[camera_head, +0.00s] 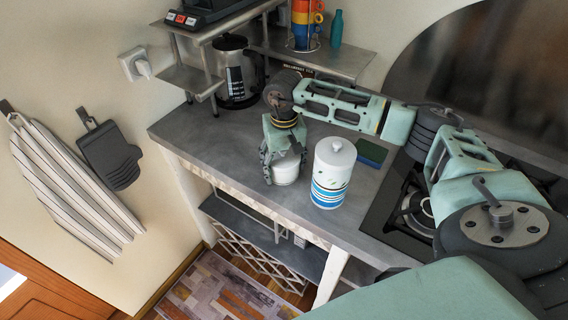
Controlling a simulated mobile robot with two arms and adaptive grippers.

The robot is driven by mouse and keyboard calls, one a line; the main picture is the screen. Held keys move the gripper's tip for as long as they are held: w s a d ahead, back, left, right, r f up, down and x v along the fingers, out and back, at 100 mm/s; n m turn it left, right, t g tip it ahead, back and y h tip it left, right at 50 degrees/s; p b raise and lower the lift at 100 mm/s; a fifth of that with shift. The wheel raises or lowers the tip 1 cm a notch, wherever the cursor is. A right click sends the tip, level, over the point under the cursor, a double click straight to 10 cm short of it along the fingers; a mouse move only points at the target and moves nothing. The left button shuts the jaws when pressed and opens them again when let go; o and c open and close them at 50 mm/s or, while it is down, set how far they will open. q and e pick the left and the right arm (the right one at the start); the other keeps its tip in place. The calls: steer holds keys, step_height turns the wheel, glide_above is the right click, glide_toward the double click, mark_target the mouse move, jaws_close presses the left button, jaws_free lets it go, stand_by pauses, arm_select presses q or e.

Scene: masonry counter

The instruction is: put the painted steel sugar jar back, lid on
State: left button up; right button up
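A tall white jar with blue and dark bands (330,185) stands upright on the grey counter. Its white lid (336,150) with a small knob is on top. My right gripper (284,165) points down, just left of the jar. Its fingers are spread on both sides of a short white round container (286,174) low at the counter. I cannot tell whether the fingers press on it, and the gripper hides its upper part. My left gripper is not in view.
Stacked coloured mugs (304,25) and a teal bottle (337,28) are on a raised shelf. A green-blue sponge (371,153) lies behind the jar. The gas hob (408,215) is at right.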

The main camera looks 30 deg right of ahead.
steer(key=shift+f, duration=0.15)
steer(key=o, duration=1.5)
steer(key=shift+c, duration=0.2)
steer(key=shift+r, duration=0.35)
step_height(320, 180, up, 11)
steer(key=b, duration=0.3)
steer(key=shift+f, duration=0.2)
steer(key=shift+r, duration=0.6)
